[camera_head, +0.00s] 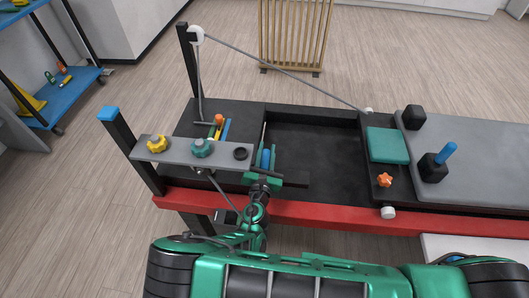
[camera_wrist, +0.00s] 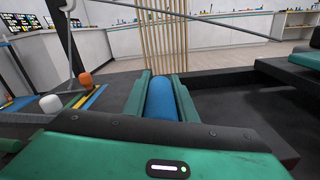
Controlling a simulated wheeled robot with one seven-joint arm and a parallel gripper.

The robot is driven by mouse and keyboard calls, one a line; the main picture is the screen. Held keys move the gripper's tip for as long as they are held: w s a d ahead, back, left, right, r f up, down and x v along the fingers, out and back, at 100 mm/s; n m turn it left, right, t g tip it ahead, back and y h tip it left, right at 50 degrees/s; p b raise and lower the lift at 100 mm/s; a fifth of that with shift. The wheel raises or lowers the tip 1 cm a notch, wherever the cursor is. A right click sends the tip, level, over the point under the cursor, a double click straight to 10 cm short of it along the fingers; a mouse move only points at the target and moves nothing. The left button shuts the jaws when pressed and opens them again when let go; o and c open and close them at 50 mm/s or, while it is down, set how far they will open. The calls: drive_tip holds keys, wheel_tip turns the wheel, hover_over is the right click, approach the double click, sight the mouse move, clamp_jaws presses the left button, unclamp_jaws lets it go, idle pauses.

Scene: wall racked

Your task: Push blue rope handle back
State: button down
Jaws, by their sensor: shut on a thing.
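The blue handle (camera_head: 265,158) is a short blue cylinder over the left end of the dark recessed bench. In the wrist view the blue handle (camera_wrist: 161,99) lies lengthwise between the two green fingers. My gripper (camera_head: 264,160) is shut on it, with one finger along each side; the gripper also shows in the wrist view (camera_wrist: 160,95). A grey rope (camera_head: 285,72) runs from the white pulley (camera_head: 197,35) on the post down to the right. Where a rope meets the handle is not clear.
A grey shelf (camera_head: 222,151) with yellow and teal knobs stands left of my gripper. A red rail (camera_head: 310,214) edges the bench front. The dark recess (camera_head: 315,150) to the right is empty. A wooden slatted rack (camera_head: 295,35) stands behind. A teal pad (camera_head: 388,145) lies right.

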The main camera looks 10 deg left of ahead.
sight(265, 166)
drive_tip(key=shift+s, duration=0.1)
drive_tip(key=c, duration=1.5)
unclamp_jaws()
drive_tip(key=shift+o, duration=0.2)
drive_tip(key=s, duration=1)
drive_tip(key=shift+s+d, duration=0.3)
drive_tip(key=shift+d, duration=0.1)
drive_tip(key=shift+s, duration=0.1)
